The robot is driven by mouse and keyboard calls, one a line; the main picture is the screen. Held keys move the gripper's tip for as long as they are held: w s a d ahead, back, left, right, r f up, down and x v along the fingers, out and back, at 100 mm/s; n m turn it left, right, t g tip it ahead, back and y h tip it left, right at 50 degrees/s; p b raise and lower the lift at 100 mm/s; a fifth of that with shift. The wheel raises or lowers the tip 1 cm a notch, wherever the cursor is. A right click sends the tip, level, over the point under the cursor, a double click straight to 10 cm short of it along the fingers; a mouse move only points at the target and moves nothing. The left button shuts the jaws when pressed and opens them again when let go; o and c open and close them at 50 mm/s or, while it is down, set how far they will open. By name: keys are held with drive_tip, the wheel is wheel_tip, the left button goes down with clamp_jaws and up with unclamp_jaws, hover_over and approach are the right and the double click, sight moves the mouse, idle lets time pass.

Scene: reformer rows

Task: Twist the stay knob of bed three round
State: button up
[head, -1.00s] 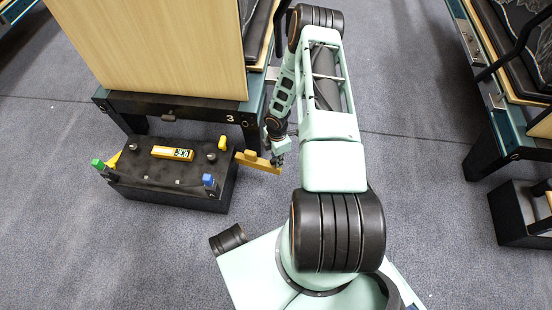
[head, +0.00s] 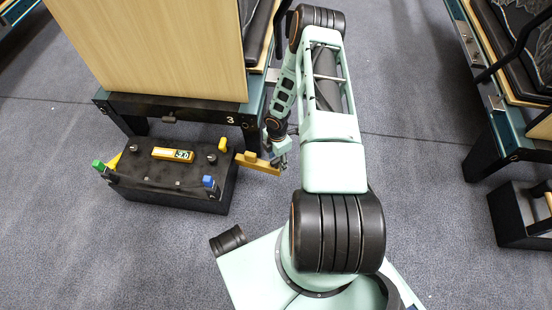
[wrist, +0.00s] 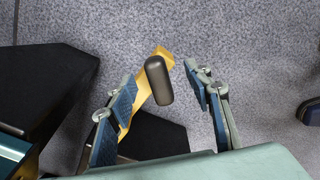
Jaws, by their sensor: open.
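Bed three (head: 175,108) has a teal-and-black end frame marked with a white 3. A dark rounded oblong knob (wrist: 158,80) sits at a yellow bar (wrist: 143,92) in the wrist view; I take it for the stay knob. In the head view the yellow bar (head: 258,162) sticks out right from the black box below the bed, and I cannot make out the knob there. My gripper (head: 281,158) is at the bar's outer end. In the wrist view its open fingers (wrist: 162,76) stand either side of the knob, with gaps showing; contact is not seen.
Another bed (head: 500,120) and black box (head: 520,215) stand at the right. Grey carpet lies clear between.

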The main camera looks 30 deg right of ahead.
wheel_tip(320, 180, up, 7)
drive_tip(key=p, duration=0.4)
drive_tip(key=shift+f, duration=0.3)
drive_tip(key=shift+c, duration=0.5)
